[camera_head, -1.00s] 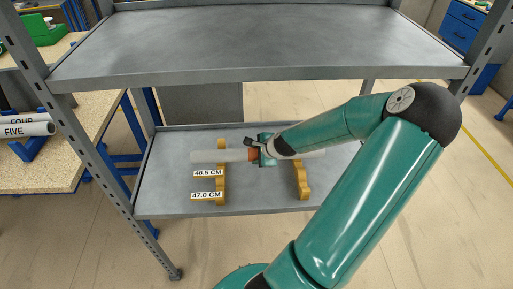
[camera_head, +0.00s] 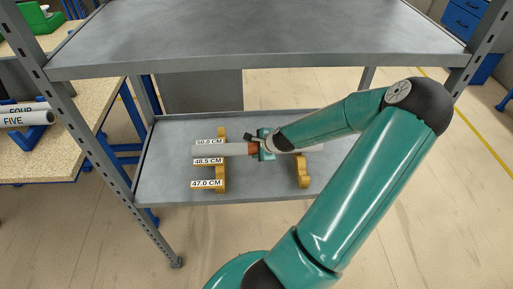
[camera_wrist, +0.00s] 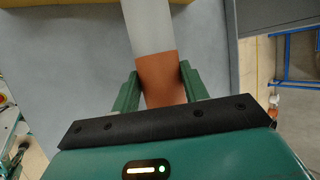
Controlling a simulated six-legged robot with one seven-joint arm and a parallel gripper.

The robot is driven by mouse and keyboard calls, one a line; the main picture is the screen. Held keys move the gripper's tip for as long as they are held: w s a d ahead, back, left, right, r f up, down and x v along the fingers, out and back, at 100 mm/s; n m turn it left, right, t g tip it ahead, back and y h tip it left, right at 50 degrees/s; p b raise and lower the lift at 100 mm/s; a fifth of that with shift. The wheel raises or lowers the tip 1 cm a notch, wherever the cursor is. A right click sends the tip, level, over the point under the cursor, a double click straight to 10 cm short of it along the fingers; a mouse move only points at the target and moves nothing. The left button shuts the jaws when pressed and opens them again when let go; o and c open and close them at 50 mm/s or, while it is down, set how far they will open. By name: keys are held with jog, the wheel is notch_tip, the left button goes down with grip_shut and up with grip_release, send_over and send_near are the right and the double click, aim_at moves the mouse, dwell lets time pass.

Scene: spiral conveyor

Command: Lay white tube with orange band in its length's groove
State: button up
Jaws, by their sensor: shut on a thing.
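The white tube (camera_head: 232,150) lies crosswise over two yellow grooved holders on the lower shelf. Its orange band (camera_head: 254,149) is beside my gripper (camera_head: 266,148), which is shut on the tube. In the wrist view the band (camera_wrist: 161,78) is between the green fingers (camera_wrist: 158,90), and the white part (camera_wrist: 147,27) runs up toward a yellow holder. The left holder (camera_head: 221,172) has labels 50.0 CM (camera_head: 209,142), 48.5 CM (camera_head: 208,161) and 47.0 CM (camera_head: 206,184). The tube appears between the 50.0 and 48.5 labels. Whether it touches a groove is unclear. The right holder (camera_head: 302,172) is partly hidden.
The lower grey shelf (camera_head: 260,188) is otherwise clear. An upper shelf (camera_head: 250,35) overhangs it, with a perforated post (camera_head: 85,160) at the left. A wooden table (camera_head: 75,150) on the left carries tubes marked FOUR and FIVE (camera_head: 20,118).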

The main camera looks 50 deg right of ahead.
jog(key=shift+f, duration=0.65)
jog(key=o, duration=1.2)
jog(key=v, duration=1.3)
jog(key=shift+s+r, duration=0.25)
jog(key=shift+s, duration=0.05)
